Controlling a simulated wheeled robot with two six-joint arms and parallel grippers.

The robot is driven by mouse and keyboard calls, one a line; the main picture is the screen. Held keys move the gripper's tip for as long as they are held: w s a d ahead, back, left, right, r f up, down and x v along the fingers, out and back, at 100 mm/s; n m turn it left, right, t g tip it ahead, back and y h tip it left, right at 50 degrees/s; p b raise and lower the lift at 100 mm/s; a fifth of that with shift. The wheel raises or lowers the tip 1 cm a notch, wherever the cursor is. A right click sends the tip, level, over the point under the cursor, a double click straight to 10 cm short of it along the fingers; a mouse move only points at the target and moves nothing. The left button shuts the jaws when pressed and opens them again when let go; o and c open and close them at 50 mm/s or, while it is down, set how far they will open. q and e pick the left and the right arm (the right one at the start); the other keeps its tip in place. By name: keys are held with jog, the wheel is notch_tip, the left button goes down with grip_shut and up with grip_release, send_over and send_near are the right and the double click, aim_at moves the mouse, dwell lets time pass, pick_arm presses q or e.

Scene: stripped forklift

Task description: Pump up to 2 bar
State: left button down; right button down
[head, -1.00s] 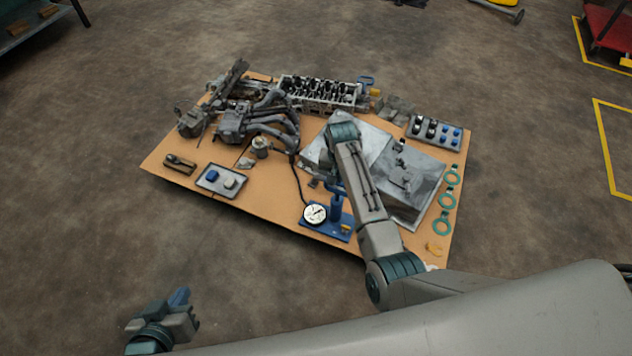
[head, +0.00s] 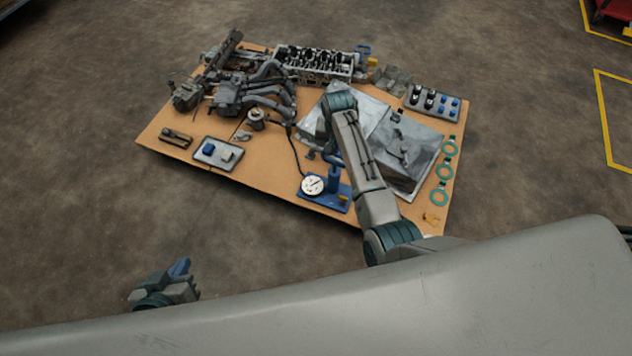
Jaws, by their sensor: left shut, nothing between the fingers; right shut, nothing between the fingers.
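The blue hand pump (head: 334,181) stands upright on its blue base near the front edge of the tan board. Its round white gauge (head: 312,186) is beside it on the left; the needle is too small to read. A dark hose runs from the gauge up to a grey metal cylinder (head: 256,119). My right arm reaches over the board, and my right gripper (head: 329,157) is shut and empty at the top of the pump, partly hidden by the arm; I cannot tell whether it touches. My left gripper (head: 181,271) is shut and empty, low left, away from the board.
A grey tray (head: 232,163) with a blue and a pale piece lies left of the pump. Metal plates (head: 410,150) lie under and right of my arm. Engine parts (head: 268,90) and a cylinder head (head: 318,66) fill the back. Green rings (head: 439,197) lie along the right edge.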

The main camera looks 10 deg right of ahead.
dwell(0.4)
